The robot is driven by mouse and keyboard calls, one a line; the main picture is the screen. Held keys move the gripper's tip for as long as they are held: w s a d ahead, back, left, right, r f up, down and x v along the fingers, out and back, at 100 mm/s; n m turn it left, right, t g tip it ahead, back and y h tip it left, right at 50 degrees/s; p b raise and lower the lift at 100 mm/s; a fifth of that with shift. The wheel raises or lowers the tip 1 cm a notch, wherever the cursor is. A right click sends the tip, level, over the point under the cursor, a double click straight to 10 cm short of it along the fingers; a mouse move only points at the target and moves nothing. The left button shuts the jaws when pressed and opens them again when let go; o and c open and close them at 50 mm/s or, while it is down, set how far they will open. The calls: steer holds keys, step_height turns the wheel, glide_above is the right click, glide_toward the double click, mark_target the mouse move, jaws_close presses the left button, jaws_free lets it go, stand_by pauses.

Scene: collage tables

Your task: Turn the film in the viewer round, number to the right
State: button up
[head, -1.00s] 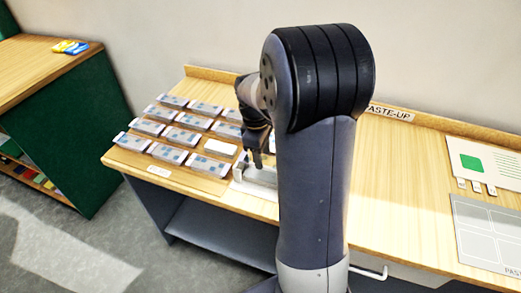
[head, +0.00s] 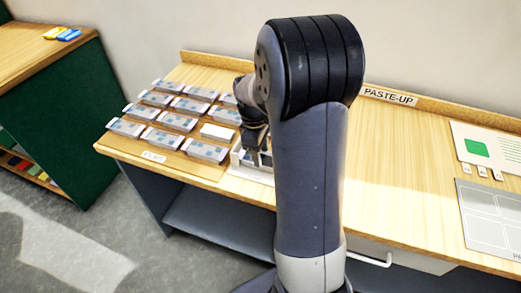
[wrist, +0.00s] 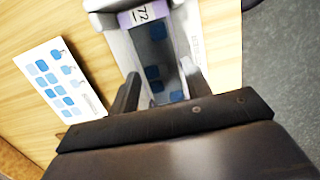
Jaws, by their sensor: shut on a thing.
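The film (wrist: 154,52) is a strip with dark blue frames and a lilac end label reading 72. The label is at the top end in the wrist view, away from my gripper's palm. The film lies between the pale walls of the viewer (wrist: 115,40). My gripper (wrist: 160,88) is shut on the film, with one dark finger along each long side. In the head view the viewer (head: 236,163) stands at the table's front edge, right of the film rows. There my gripper (head: 252,158) points down into it, and my arm hides much of both.
Rows of film holders (head: 160,115) lie left of the viewer, with a plain white block (head: 217,132) among them. A white card with blue squares (wrist: 57,80) lies beside the viewer. A paste-up sheet (head: 490,225) is at the right. The table between is clear.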

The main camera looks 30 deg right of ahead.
steer(key=o, duration=1)
steer(key=shift+r, duration=0.1)
steer(key=r, duration=0.7)
steer(key=w+a+r+p, duration=0.1)
steer(key=r, duration=0.2)
steer(key=shift+r, duration=0.25)
steer(key=f, duration=0.7)
steer(key=s+d+f+b, duration=0.1)
steer(key=f, duration=0.2)
steer(key=shift+f, duration=0.15)
steer(key=shift+r+p, duration=0.25)
steer(key=shift+p, duration=0.15)
steer(key=shift+r+p, duration=0.75)
steer(key=shift+r, duration=0.65)
